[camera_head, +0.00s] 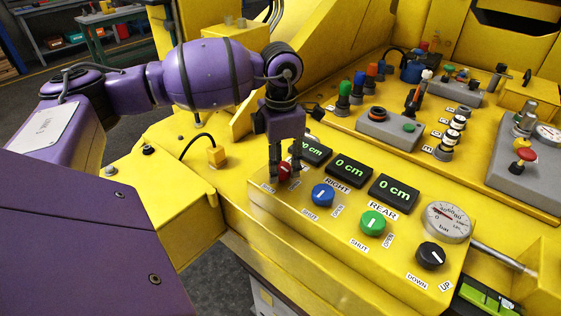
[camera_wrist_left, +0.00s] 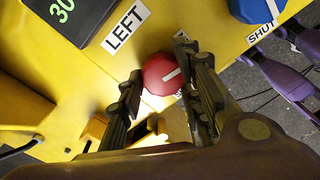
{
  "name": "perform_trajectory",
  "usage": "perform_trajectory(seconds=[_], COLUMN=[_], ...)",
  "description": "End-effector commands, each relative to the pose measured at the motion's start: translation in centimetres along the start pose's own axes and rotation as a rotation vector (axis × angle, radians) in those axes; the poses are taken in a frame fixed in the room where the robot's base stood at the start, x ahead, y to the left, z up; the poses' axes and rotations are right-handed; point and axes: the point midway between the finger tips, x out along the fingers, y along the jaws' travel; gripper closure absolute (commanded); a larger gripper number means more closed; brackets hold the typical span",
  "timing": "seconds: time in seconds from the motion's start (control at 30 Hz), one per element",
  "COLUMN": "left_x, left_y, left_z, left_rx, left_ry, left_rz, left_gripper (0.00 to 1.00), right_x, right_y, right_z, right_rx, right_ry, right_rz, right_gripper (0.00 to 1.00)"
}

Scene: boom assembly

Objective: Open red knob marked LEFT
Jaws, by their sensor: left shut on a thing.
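The red knob (camera_head: 285,168) sits at the left end of the row on the yellow control box. My left gripper (camera_head: 286,174) comes down over it from above, with its fingers on either side. In the left wrist view the red knob (camera_wrist_left: 162,76) lies between the two dark fingers of my left gripper (camera_wrist_left: 164,84), which is shut on it. A dark display (camera_wrist_left: 68,14) with green digits, starting with 30, is above. My right gripper is not in view.
A blue knob (camera_head: 322,194), a green knob (camera_head: 373,222) and a black knob (camera_head: 430,255) follow to the right. A gauge (camera_head: 447,222) and displays (camera_head: 348,173) stand behind them.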

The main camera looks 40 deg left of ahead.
Motion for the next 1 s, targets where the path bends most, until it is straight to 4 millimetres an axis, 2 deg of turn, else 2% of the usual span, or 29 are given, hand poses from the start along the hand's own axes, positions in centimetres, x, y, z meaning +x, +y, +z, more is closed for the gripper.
perform_trajectory(seconds=[0.03,0.3,0.87,0.9,1.0], left_x=[-0.69,-0.67,-0.65,-0.65,-0.60], left_y=[0.52,0.57,0.64,0.64,0.60], left_z=[0.20,0.06,-0.02,-0.03,-0.03], left_rx=[-0.033,-0.142,-0.174,-0.174,-0.173], left_ry=[-0.013,-0.012,-0.010,-0.010,-0.009], left_rz=[0.014,0.014,0.015,0.015,0.014], left_gripper=[0.93,0.93,0.93,0.66,0.53], right_x=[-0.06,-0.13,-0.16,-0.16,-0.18], right_y=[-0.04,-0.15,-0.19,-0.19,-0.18], right_z=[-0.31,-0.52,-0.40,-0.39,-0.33], right_rx=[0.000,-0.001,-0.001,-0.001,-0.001], right_ry=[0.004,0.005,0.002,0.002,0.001], right_rz=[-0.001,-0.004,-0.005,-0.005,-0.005], right_gripper=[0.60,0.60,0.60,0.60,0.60])
